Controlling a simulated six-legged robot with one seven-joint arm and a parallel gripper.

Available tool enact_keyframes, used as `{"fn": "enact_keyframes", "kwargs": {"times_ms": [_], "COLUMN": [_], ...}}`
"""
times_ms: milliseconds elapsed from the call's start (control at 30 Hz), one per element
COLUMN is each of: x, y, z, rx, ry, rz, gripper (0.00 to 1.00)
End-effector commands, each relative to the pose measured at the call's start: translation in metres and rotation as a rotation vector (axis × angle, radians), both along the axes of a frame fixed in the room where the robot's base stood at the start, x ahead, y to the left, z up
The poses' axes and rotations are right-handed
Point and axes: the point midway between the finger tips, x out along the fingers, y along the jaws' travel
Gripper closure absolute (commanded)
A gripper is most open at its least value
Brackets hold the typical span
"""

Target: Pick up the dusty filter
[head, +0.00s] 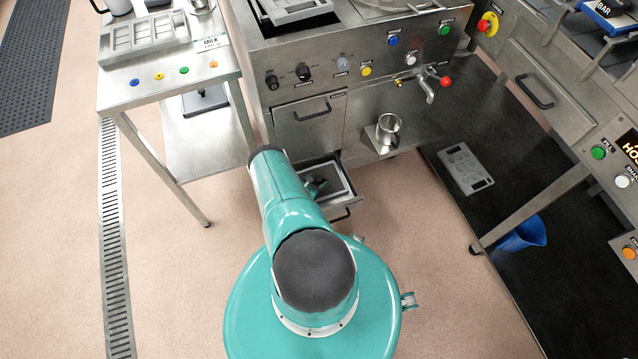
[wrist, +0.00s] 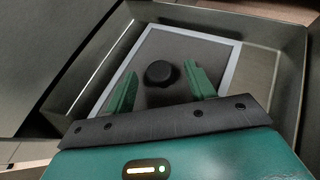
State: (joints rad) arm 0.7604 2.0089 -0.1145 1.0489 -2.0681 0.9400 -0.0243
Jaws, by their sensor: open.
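The filter (wrist: 205,52) is a flat grey-brown panel with a pale frame and a round black knob (wrist: 159,73) in its middle. It lies in an open metal drawer (wrist: 284,88) low in the steel machine. My gripper (wrist: 160,84) is open above the filter, with one green finger on each side of the knob and apart from it. Whether the fingertips reach down to knob height is hard to tell. In the head view the filter (head: 338,178) shows partly in the drawer, and my arm hides the rest.
A steel table (head: 150,92) is at left. A metal cup (head: 388,125) stands on a small shelf right of the drawer. A blue jug (head: 522,236) and a grey plate (head: 465,168) lie on the dark mat at right.

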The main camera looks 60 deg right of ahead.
Motion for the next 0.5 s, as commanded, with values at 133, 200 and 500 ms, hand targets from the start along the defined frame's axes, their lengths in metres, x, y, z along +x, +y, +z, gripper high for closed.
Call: {"fn": "enact_keyframes", "kwargs": {"times_ms": [133,200,500], "x": [0.0004,0.0003,0.0005], "y": [-0.0010,-0.0009,-0.0010], "z": [-0.0005,-0.0004,0.0000], "rx": [0.000,0.000,-0.001], "ry": [0.000,0.000,0.000], "rz": [0.001,0.001,0.001], "gripper": [0.45,0.45,0.96]}}
